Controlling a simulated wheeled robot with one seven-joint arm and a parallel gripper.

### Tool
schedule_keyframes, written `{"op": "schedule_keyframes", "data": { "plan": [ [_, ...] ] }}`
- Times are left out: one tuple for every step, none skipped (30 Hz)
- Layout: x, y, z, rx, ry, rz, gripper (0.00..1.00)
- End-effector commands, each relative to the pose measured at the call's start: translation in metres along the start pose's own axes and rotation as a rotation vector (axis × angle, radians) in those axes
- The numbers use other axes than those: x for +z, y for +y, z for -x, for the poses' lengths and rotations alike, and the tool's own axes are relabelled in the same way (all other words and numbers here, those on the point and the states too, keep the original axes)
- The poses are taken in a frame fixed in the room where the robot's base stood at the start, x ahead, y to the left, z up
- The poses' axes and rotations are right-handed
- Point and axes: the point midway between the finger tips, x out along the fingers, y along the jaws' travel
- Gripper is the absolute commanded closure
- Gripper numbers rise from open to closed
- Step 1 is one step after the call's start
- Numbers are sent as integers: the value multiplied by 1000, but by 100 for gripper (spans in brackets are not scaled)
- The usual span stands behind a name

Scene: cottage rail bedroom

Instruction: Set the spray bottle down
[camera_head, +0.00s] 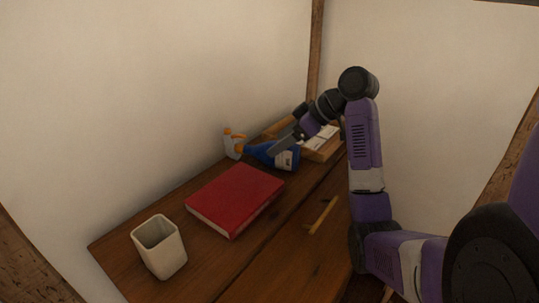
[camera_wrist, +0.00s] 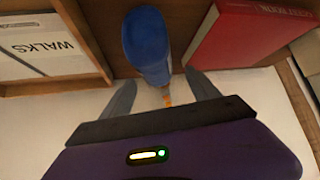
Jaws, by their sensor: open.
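The spray bottle (camera_head: 287,158) is blue with a pale label and lies on its side, or strongly tilted, on the wooden desk beyond the red book. In the wrist view its blue body (camera_wrist: 147,42) points up the picture, with a bit of orange at its near end. My gripper (camera_wrist: 162,80) is open, with one finger on each side of the bottle's near end. In the head view my gripper (camera_head: 284,143) is at the bottle and partly covers it. I cannot tell whether the fingers touch it.
A red book (camera_head: 237,197) lies on the desk (camera_head: 205,268) close to the bottle. A white and orange piece (camera_head: 233,142) shows by the wall. A wooden tray (camera_head: 325,152) with a pale book stands right of the bottle. A cream cup (camera_head: 160,248) stands at front left.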

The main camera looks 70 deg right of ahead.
Motion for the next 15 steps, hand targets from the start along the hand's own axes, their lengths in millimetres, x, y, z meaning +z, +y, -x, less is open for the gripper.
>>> {"op": "schedule_keyframes", "data": {
  "plan": [
    [-1, 0, -5, -3, -2, -2, 30],
    [-1, 0, -9, -4, -3, -3, 30],
    [-2, 1, -15, -4, -3, -4, 30],
    [-2, 1, -19, -5, -3, -3, 30],
    [-2, 2, -24, -4, -3, -3, 30],
    [-2, 2, -30, -3, -4, -4, 30],
    [-2, 3, -34, -2, -2, -4, 30],
    [-2, 2, -37, -3, -2, -4, 30],
    [-1, 2, -41, -3, -2, -4, 30],
    [-2, 2, -44, -2, -2, -3, 30],
    [-1, 2, -45, -1, -1, -3, 30],
    [-1, 2, -47, -1, -2, -3, 30],
    [-1, 3, -48, 0, -2, -3, 30],
    [-1, 3, -48, 0, -2, -2, 30],
    [-1, 3, -48, 0, -2, -2, 30]
  ]
}}
